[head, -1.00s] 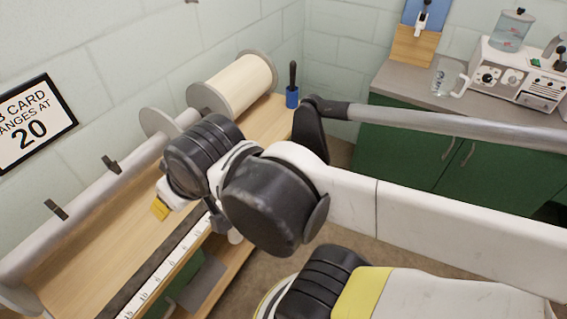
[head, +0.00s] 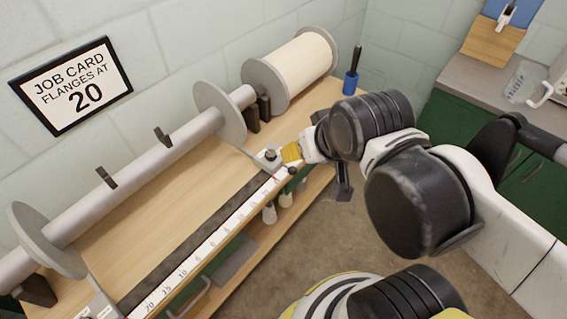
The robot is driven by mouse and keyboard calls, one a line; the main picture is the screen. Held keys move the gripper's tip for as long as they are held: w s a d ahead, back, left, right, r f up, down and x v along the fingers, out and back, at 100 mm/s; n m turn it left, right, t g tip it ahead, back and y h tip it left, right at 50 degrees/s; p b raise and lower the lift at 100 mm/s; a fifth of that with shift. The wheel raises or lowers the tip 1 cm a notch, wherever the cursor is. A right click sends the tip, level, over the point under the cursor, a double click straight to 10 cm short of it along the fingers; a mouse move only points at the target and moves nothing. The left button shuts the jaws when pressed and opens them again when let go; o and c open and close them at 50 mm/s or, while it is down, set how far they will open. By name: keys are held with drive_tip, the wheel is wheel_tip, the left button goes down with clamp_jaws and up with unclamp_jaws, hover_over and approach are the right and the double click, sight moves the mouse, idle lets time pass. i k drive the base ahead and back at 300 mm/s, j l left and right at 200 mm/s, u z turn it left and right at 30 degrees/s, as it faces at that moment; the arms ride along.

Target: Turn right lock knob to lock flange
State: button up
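The right flange (head: 220,112) is a grey disc on the long grey beam (head: 130,158). A thin arm runs from it down to a small pale carriage at the scale, with a dark lock knob (head: 270,154) on top. My gripper (head: 286,154), with yellow at its tip, is just right of this knob, very close to it. I cannot tell whether it touches the knob, and its fingers are too small and overlapped to read as open or shut. A red mark shows on the scale (head: 205,245) beside the carriage. The left flange (head: 45,240) is at the far left.
The job card (head: 75,85) on the wall reads "flanges at 20". A cream warp roll (head: 300,70) lies behind the right flange. A blue cup (head: 350,83) with a black-handled tool stands at the bench's back right. The bench top (head: 150,215) between the flanges is clear.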

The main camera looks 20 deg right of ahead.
sight(271, 155)
drive_tip(key=k+l+u, duration=0.4)
drive_tip(key=k, duration=0.45)
drive_tip(key=l, duration=0.1)
